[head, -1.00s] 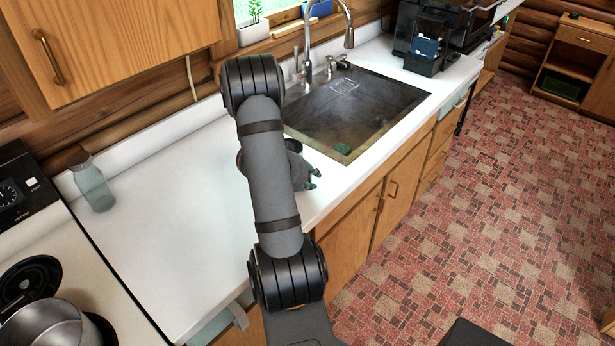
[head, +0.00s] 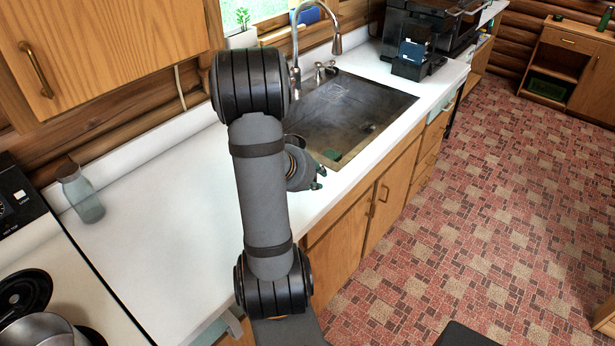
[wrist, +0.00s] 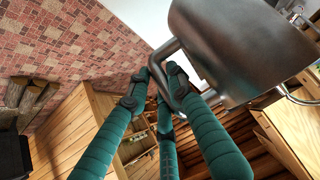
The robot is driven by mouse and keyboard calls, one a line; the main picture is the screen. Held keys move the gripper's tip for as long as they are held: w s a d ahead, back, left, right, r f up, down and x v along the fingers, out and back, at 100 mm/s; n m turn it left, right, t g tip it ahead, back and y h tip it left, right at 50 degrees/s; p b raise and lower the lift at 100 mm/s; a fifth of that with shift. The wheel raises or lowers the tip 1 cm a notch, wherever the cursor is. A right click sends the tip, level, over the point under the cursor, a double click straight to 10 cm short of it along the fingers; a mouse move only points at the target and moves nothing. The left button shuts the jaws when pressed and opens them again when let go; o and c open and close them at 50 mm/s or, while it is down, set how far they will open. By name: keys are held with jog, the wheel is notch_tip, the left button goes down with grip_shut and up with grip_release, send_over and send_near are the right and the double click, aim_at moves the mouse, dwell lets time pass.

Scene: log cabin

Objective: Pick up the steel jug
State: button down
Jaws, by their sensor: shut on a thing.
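The steel jug (wrist: 240,45) fills the upper right of the wrist view, a shiny round grey body with a bent handle. My gripper (wrist: 166,85) has green padded fingers that are shut on the jug's handle. In the head view my gripper (head: 318,178) shows partly past my arm, near the front edge of the counter beside the sink.
The white counter (head: 160,190) is mostly bare, with a glass bottle (head: 82,196) at its left. The sink (head: 350,118) and tap (head: 335,42) lie beyond my arm. A metal pot (head: 40,330) sits on the stove. A black machine (head: 412,45) stands at the back right.

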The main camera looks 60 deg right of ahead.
jog(key=shift+s+a+r+b, duration=0.25)
jog(key=shift+s+r+b, duration=0.25)
jog(key=shift+s, duration=0.3)
jog(key=shift+s+a+r+b, duration=0.35)
jog(key=shift+s+r, duration=0.2)
jog(key=shift+s, duration=0.25)
jog(key=shift+s+a+r+b, duration=0.2)
jog(key=shift+s+r+b, duration=0.3)
jog(key=shift+s, duration=0.3)
